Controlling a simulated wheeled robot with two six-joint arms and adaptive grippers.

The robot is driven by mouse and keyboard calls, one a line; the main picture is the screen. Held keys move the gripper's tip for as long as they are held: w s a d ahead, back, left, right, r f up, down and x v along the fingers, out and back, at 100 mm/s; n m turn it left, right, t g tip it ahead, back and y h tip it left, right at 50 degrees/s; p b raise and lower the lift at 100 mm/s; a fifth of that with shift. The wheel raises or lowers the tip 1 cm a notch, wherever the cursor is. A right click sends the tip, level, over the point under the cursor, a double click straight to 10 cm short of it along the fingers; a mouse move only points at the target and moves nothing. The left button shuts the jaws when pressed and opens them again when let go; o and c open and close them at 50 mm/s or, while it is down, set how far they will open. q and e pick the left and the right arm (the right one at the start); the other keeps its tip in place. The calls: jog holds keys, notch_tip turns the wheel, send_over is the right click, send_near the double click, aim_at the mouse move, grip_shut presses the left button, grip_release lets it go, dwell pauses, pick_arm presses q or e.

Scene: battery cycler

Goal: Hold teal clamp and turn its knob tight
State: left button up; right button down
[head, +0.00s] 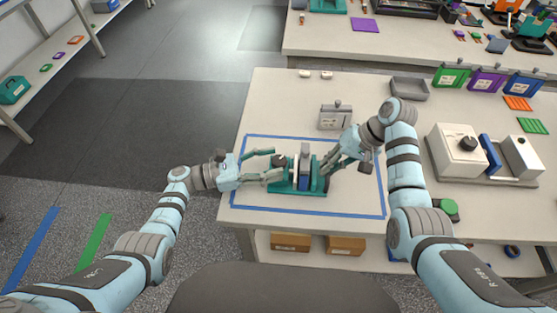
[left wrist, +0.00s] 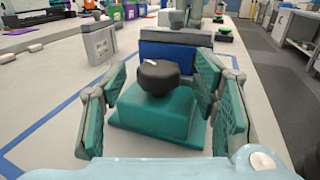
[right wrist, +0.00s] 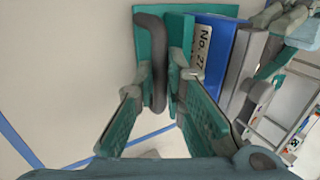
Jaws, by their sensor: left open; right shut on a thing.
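The teal clamp (head: 300,187) stands on the table inside a blue-taped rectangle. It holds a blue block labelled No. 27 (right wrist: 218,50) next to a grey part. Its black knob (left wrist: 158,77), with a white mark, is on the clamp's left end. My left gripper (head: 274,164) is open, with its fingers apart on either side of the knob and teal block in the left wrist view. My right gripper (right wrist: 160,75) is shut on the dark grey handle (right wrist: 153,35) at the clamp's right end. The contact of its fingertips is partly hidden.
A grey labelled box (head: 335,117) stands just behind the taped area, with a grey tray (head: 409,89) farther back. A white machine with a black knob (head: 457,150) stands to the right. The taped area in front of the clamp is clear.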

pick_arm(q)
jog(key=v, duration=0.9)
jog(key=shift+s+a, duration=0.1)
jog(key=shift+a, duration=0.1)
jog(key=shift+s+d+f, duration=0.1)
jog(key=shift+d+f, duration=0.05)
jog(key=shift+s+d+f+n+t+y, duration=0.75)
jog(key=shift+f+n+t, duration=0.1)
jog(key=shift+t, duration=0.35)
jog(key=s+n+t+y, duration=0.1)
jog(key=s+n+t, duration=0.1)
jog(key=s+r+n+t+y, duration=0.1)
jog(key=t, duration=0.1)
jog(key=shift+s+d+r+y, duration=0.15)
jog(key=shift+s+d+y, duration=0.05)
jog(key=shift+d+y, duration=0.15)
jog(key=shift+w+d+r+n, duration=0.1)
jog(key=shift+d+r+n, duration=0.05)
jog(key=shift+r+n, duration=0.1)
jog(key=x, duration=1.1)
jog(key=shift+w, duration=0.25)
